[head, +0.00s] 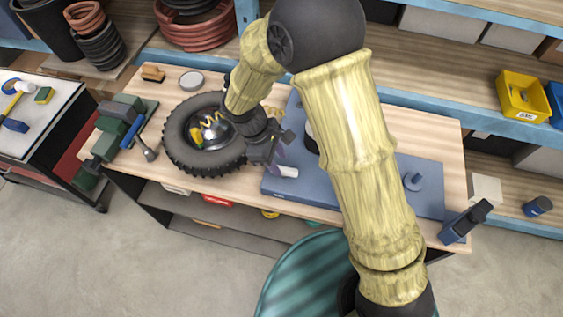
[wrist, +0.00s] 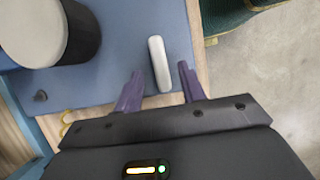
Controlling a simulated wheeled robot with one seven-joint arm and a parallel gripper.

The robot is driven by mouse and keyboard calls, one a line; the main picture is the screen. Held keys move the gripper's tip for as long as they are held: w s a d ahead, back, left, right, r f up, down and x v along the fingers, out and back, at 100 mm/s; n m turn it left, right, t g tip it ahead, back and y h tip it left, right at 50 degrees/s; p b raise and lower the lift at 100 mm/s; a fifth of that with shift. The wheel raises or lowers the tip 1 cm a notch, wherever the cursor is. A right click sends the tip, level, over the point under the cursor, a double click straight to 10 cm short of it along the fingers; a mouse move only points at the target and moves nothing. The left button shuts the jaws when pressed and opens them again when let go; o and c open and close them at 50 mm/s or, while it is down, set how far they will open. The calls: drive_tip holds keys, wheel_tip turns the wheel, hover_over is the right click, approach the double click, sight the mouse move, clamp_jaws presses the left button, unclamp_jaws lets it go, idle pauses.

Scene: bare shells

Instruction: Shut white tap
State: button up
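The white tap shows as a short white lever (head: 287,171) at the left front edge of a blue board (head: 330,185) on the workbench. In the wrist view the white lever (wrist: 158,60) runs lengthwise between the two purple fingers of my gripper (wrist: 161,70). The fingers stand apart, with a gap on each side of the lever, so my gripper is open. In the head view my gripper (head: 277,158) is just above and left of the lever, partly hidden by its own wrist. The tap's base is not visible.
A black tyre (head: 200,158) lies left of my gripper. A dark cylinder with a pale top (wrist: 50,30) stands on the board. A green vice (head: 113,132) and a hammer (head: 142,145) are at the bench's left end. A teal round object (head: 290,275) stands before the bench.

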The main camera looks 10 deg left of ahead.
sight(283, 168)
drive_tip(key=shift+x, duration=1.5)
clamp_jaws()
